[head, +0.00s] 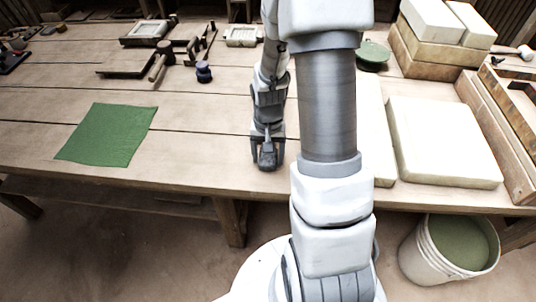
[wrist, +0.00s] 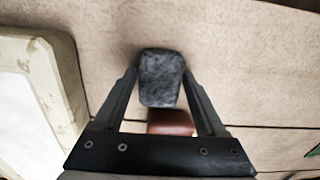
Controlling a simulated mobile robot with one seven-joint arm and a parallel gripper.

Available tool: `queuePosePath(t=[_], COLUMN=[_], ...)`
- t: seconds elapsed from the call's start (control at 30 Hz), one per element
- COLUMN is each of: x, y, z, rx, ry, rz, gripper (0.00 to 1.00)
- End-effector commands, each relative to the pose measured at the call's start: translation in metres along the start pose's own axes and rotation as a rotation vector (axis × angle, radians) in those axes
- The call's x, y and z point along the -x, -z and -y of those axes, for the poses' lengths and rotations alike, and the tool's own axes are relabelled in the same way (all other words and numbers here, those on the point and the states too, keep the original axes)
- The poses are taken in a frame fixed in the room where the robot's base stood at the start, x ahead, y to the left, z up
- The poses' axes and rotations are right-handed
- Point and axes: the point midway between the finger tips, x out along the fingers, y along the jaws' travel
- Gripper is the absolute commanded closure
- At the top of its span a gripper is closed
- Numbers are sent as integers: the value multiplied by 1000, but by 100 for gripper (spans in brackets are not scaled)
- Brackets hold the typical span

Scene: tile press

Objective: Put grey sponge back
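The grey sponge (wrist: 161,78) is a dark, speckled block with rounded corners. In the wrist view it sits between my fingertips, with a finger against each side. My gripper (head: 267,160) is shut on it, over the front part of the workbench in the head view. In the head view the sponge is small and hard to make out between the fingers. A reddish-brown piece (wrist: 171,122) shows just below the sponge in the wrist view, partly hidden by my gripper; I cannot tell whether it touches the sponge.
A green cloth (head: 108,134) lies on the workbench to the left. A white slab (head: 443,142) lies to the right; a pale slab also edges the wrist view (wrist: 35,100). A bucket (head: 425,258) stands on the floor. Small tools and a dark jar (head: 204,72) lie farther back.

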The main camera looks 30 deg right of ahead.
Motion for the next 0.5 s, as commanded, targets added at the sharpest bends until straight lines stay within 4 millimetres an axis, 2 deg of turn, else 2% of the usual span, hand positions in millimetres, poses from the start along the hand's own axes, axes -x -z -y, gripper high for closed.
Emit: queuePosePath(t=[0.03, 0.07, 0.1, 0.37, 0.5], x=[0, 0, 0, 1, 12], y=[0, 0, 0, 0, 1], z=[0, 0, 0, 0, 0], rx=[0, 0, 0, 0, 0], ry=[0, 0, 0, 0, 0], rz=[0, 0, 0, 0, -2], gripper=[16, 10, 9, 9, 9])
